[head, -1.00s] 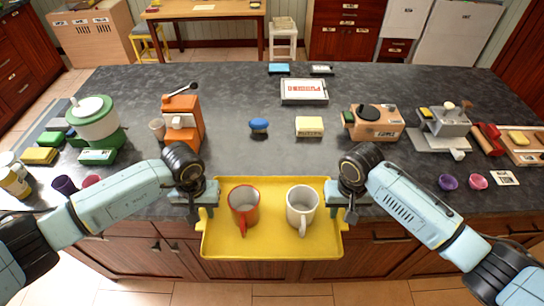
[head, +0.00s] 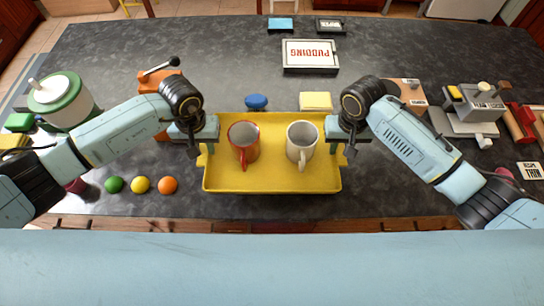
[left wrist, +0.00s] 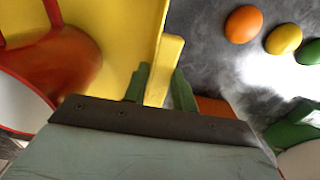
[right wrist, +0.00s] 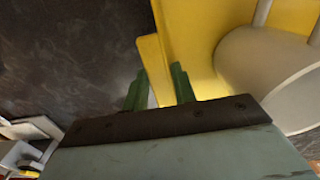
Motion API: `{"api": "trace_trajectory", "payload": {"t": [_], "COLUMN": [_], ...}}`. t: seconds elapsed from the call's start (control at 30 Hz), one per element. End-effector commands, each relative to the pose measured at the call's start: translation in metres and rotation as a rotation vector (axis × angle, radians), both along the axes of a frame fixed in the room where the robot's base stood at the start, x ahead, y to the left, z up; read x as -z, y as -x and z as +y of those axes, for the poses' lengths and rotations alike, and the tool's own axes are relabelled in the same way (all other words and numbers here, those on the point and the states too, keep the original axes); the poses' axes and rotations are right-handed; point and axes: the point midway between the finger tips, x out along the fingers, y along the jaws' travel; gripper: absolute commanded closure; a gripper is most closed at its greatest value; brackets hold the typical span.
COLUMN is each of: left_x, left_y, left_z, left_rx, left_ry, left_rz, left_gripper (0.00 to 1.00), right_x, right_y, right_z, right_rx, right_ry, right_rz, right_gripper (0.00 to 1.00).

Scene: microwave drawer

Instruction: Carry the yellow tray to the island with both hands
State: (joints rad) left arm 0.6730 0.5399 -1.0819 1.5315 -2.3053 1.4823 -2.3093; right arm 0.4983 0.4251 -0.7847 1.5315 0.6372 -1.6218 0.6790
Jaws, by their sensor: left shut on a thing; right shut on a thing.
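The yellow tray (head: 270,183) is over the dark island top (head: 400,200) in the head view; whether it touches the surface cannot be told. A red mug (head: 243,143) and a white mug (head: 301,145) stand upright in it. My left gripper (head: 205,145) is shut on the tray's left side, and its green fingers straddle the yellow edge in the left wrist view (left wrist: 155,88). My right gripper (head: 341,145) is shut on the right side, and its fingers straddle the edge in the right wrist view (right wrist: 160,90).
Green, yellow and orange balls (head: 141,185) lie left of the tray. Behind it are a blue oval thing (head: 256,102), a pale yellow block (head: 316,101) and a PUDDING box (head: 310,56). Appliances stand at both sides. The counter right of the tray's front is clear.

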Motion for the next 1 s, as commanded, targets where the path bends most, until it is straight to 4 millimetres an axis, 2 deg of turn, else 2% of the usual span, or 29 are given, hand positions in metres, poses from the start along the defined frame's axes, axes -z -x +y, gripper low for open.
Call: {"api": "trace_trajectory", "payload": {"t": [0.37,1.0], "left_x": [0.002,0.029], "left_y": [-0.001,-0.001], "left_z": [0.0,0.0], "left_rx": [0.0,0.0], "left_ry": [-0.001,-0.001], "left_rz": [-0.002,-0.002], "left_gripper": [1.0,1.0], "right_x": [0.002,0.029], "right_y": [-0.001,-0.001], "right_z": [0.0,0.0], "right_rx": [0.0,0.0], "right_ry": [0.001,0.001], "right_rz": [-0.002,-0.002], "right_gripper": [1.0,1.0]}}
